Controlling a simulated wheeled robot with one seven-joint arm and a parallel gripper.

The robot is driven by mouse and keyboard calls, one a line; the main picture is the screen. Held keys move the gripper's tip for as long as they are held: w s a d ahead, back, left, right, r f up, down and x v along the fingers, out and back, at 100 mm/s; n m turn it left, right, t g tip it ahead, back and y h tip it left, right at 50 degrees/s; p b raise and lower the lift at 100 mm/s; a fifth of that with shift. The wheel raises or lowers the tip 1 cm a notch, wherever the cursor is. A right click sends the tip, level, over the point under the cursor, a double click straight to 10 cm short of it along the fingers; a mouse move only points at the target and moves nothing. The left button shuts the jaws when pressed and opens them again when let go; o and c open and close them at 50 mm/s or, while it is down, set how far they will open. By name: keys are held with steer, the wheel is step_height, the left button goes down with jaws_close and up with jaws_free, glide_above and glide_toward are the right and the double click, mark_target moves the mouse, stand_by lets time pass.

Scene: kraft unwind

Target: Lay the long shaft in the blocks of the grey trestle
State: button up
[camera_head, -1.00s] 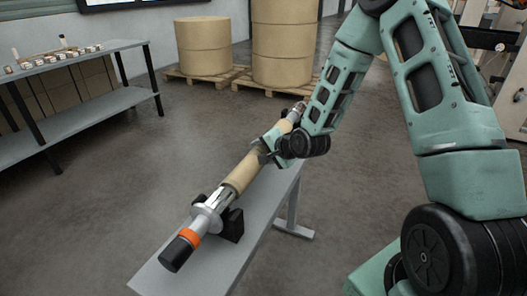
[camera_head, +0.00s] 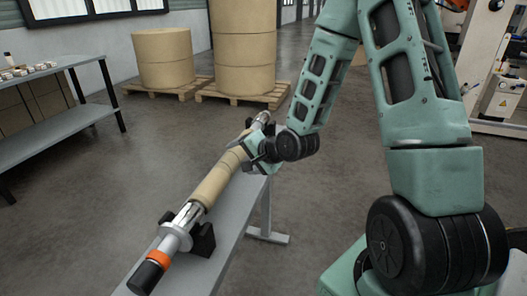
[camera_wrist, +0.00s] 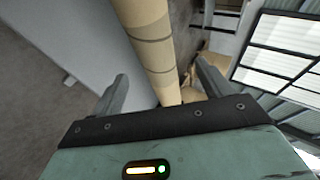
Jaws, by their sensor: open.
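The long shaft (camera_head: 177,236) has a silver body, an orange band and a black near end. A tan core (camera_head: 218,181) sits around it and also shows in the wrist view (camera_wrist: 151,42). The shaft lies along the grey trestle (camera_head: 228,259), its near part between the sides of a black block (camera_head: 203,241). I cannot tell whether it is fully seated. The far block is hidden behind my arm. My gripper (camera_head: 249,149) is at the far part of the core. In the wrist view its open fingers (camera_wrist: 162,75) stand apart on either side of the core.
A grey shelf table (camera_head: 62,112) with small items stands at the left. Large kraft rolls (camera_head: 167,59) stand on pallets (camera_head: 242,95) at the back. The floor between them and the trestle is clear. A machine (camera_head: 495,95) stands at the back right.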

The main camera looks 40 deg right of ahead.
steer(key=p+v, duration=0.9)
steer(key=p, duration=1)
steer(key=shift+s+r, duration=0.2)
steer(key=shift+s, duration=0.05)
steer(key=s+a+r+n+g, duration=0.1)
steer(key=a+r+n+g, duration=0.25)
steer(key=a+n, duration=0.3)
steer(key=s+a+r+n+g, duration=0.1)
steer(key=a+r+n+g, duration=0.3)
steer(key=a, duration=0.4)
steer(key=s+a+r+n+g, duration=0.1)
steer(key=s+a+r+n, duration=0.2)
steer(key=s, duration=0.3)
steer(key=s+a+r+n+g+h+b, duration=0.1)
steer(key=s+a+r+n, duration=0.2)
steer(key=s, duration=0.4)
steer(key=s+a+r+n+g, duration=0.1)
steer(key=s+a+r+n, duration=0.2)
steer(key=s+r, duration=0.3)
steer(key=shift+s+a+n+b, duration=0.2)
steer(key=shift+n+b, duration=0.15)
steer(key=shift+n, duration=0.4)
steer(key=shift+r+g, duration=0.15)
steer(key=shift+g, duration=0.1)
